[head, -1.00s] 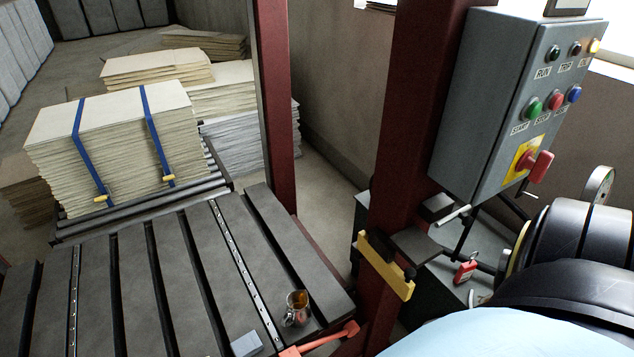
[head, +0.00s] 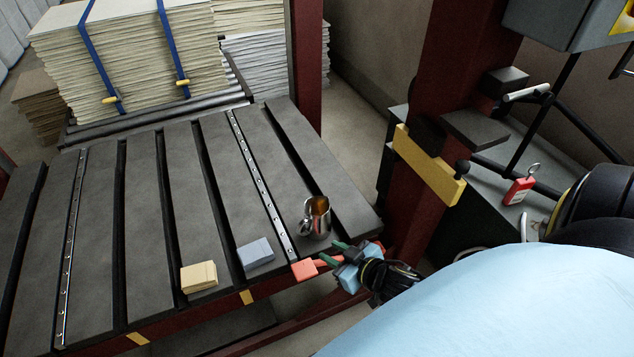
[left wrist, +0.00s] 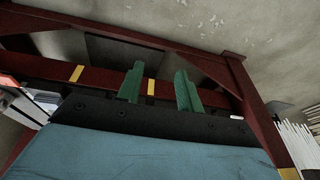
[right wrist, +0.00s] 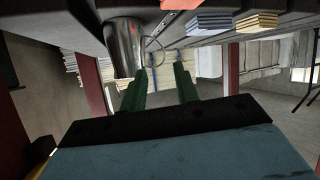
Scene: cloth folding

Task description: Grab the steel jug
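The steel jug (head: 316,222) stands upright near the front right corner of the slatted table, its inside amber-coloured and its handle on the left. My right gripper (head: 335,253) is just in front and to the right of the jug, with its green fingers apart and nothing between them. In the right wrist view the jug (right wrist: 122,45) shows beyond the left finger, partly hidden by it; I cannot tell whether they touch. My left gripper (left wrist: 157,85) is open and empty in the left wrist view, with the red frame beyond it; it is outside the head view.
A blue-grey block (head: 256,252) and a yellow block (head: 199,277) lie left of the jug. A red post (head: 400,200) with a yellow bracket (head: 428,165) stands to the right. The left slats are clear.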

